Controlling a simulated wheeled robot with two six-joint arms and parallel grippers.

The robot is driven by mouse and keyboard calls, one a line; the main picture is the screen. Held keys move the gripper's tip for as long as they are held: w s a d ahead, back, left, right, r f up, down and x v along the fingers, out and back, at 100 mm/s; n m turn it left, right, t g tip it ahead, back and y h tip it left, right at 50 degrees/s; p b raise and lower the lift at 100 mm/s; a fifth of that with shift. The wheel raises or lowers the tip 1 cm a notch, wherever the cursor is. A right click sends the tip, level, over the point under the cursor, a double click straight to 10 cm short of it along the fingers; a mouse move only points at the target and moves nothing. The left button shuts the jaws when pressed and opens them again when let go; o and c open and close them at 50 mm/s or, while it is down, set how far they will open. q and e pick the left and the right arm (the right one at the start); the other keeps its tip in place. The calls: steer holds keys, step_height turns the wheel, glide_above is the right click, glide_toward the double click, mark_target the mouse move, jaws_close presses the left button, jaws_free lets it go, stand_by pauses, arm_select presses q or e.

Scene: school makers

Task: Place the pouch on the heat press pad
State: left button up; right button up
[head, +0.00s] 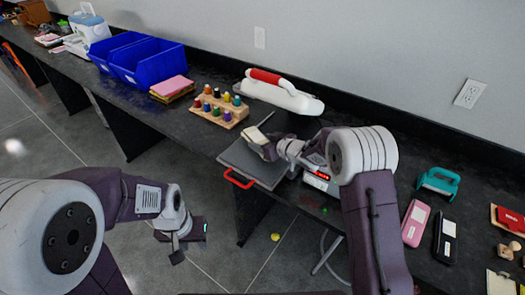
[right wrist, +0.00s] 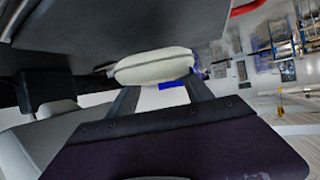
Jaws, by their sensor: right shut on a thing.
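The cream pouch (head: 256,136) is held in my right gripper (head: 271,146), above the far part of the grey heat press pad (head: 243,158). In the right wrist view the pouch (right wrist: 155,66) sits between my two fingertips, close to a large dark grey surface at upper left. I cannot tell whether the pouch touches the pad. The heat press has a red front handle (head: 239,180) and a white upper part with a red grip (head: 283,92). My left gripper (head: 184,243) hangs over the floor in front of the bench, away from the pouch; its finger gap is unclear.
Left of the press stand a wooden rack (head: 222,110) of coloured pegs, stacked pink and yellow sheets (head: 172,88) and blue bins (head: 146,63). To the right lie a teal tool (head: 438,181), a pink case (head: 415,222) and a black case (head: 445,237). A wall runs behind the bench.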

step_height(320, 180, down, 3)
steer(key=shift+f+b, duration=0.2)
steer(key=shift+b, duration=0.25)
steer(key=shift+f, duration=0.25)
steer(key=o, duration=1.4)
steer(key=shift+f, duration=0.1)
steer(key=shift+c, duration=0.2)
steer(key=shift+r, duration=0.25)
steer(key=p+v, duration=0.1)
steer(key=v, duration=1.1)
steer(key=shift+d+f, duration=0.1)
steer(key=shift+f, duration=0.05)
